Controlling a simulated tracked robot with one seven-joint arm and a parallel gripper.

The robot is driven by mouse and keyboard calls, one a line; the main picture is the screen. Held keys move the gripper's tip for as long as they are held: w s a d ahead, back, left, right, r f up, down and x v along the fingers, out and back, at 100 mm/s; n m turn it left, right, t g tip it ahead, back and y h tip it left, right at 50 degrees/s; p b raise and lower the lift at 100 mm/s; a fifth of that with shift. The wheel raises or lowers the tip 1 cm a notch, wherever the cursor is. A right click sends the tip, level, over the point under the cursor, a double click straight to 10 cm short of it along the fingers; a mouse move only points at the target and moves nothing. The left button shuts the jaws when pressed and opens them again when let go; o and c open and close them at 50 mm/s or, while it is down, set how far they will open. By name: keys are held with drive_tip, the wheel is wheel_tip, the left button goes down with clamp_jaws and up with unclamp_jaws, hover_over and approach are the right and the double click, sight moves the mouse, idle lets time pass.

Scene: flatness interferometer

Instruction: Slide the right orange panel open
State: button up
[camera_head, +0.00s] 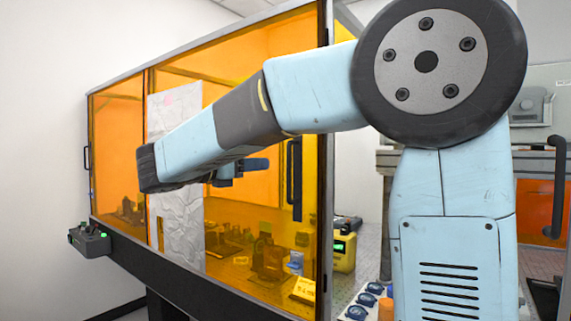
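The orange see-through enclosure has a wide right panel (230,92) and a narrower left panel (115,125). The right panel appears closed, its right edge near the enclosure's right post. A black vertical handle (294,180) stands near that edge. My arm crosses in front of the panel from the right and folds back at its dark elbow-like end. A small blue part, apparently my wrist or gripper (252,166), shows behind the arm, left of the handle, with a visible gap to it. Its fingers are too small and partly hidden to read.
A crumpled silvery sheet (180,235) shows at the panel's left part. Instruments stand inside. A black handle (87,158) is on the left panel. A grey box with a green light (90,239) sits at front left. A yellow device (345,252) stands right of the enclosure.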

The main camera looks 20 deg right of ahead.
drive_tip(key=x, duration=1.1)
drive_tip(key=shift+w+d+f, duration=0.1)
drive_tip(key=shift+w+d, duration=0.05)
drive_tip(key=shift+d, duration=0.2)
drive_tip(key=shift+c, duration=0.4)
clamp_jaws()
